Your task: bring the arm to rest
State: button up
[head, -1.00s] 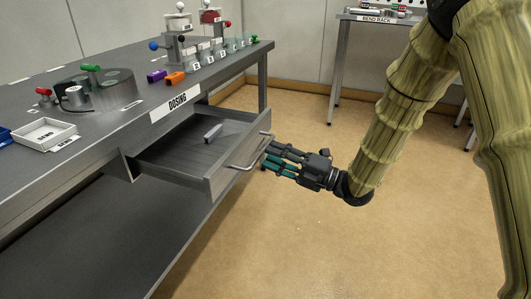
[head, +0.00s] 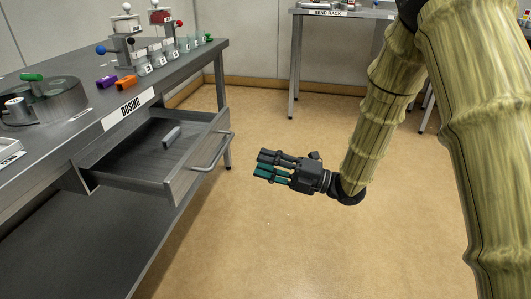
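My gripper (head: 262,165) hangs over open floor to the right of the dosing bench, apart from the drawer handle (head: 213,152). Its dark and green fingers point left, and nothing shows between them. A gap between the fingers is visible, so it looks open. My arm comes down from the upper right in a ribbed yellow-green sleeve. The drawer (head: 180,187) under the bench is pulled out. A small grey block (head: 172,137) lies inside it.
The dosing bench (head: 95,137) fills the left side. A bend rack table (head: 345,12) stands at the back. The floor (head: 290,235) around my gripper is clear.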

jog(key=s+d+f+m+t+h, duration=0.1)
jog(key=s+d+f+m+h, duration=0.2)
jog(key=f+m, duration=0.55)
jog(key=s+d+f+m+t+h, duration=0.1)
jog(key=d+f+m+t+h, duration=0.3)
jog(key=f, duration=0.8)
jog(key=s+d+f+m+g+h, duration=0.1)
jog(key=s+d+f+m+h, duration=0.15)
jog(key=f+m+h, duration=0.55)
jog(key=s+d+f+m+g+h, duration=0.2)
jog(key=s+d+f+m+g, duration=0.3)
jog(key=s, duration=0.6)
jog(key=s+d+f+m+g+h, duration=0.1)
jog(key=s+d+f+m, duration=0.25)
jog(key=s+f, duration=0.5)
jog(key=s+d+f+m+g+h, duration=0.25)
jog(key=s+d+f+m, duration=0.2)
jog(key=s, duration=0.75)
notch_tip(320, 180, up, 36)
jog(key=p, duration=3.5)
jog(key=shift+w+a+y, duration=0.25)
jog(key=shift+a+y, duration=0.15)
jog(key=shift+y, duration=0.05)
